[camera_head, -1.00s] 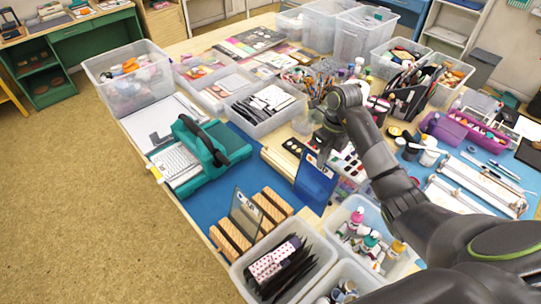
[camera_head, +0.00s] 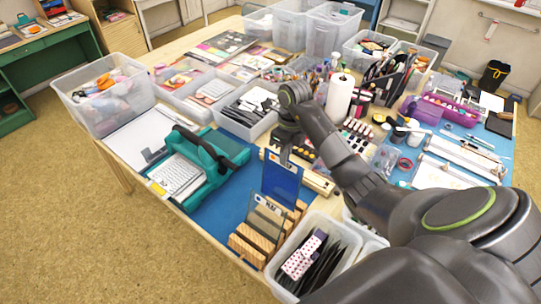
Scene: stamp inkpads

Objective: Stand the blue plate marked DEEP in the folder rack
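The blue plate (camera_head: 281,182) is upright with a small white label near its top; the lettering is too small to read. My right gripper (camera_head: 286,160) comes down from above and is shut on its top edge. The wooden folder rack (camera_head: 247,248) has several slots and stands on the blue mat (camera_head: 213,212) near the table's front edge. A grey-green plate (camera_head: 264,218) with a label stands in the rack. The blue plate is behind the rack in the picture, and its lower edge is partly hidden. My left gripper is not in view.
A teal machine (camera_head: 196,170) stands left of the rack. A clear bin (camera_head: 345,250) with dark folders and a dotted item is close on its right. Paint sets and a paper roll (camera_head: 340,98) lie behind my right arm.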

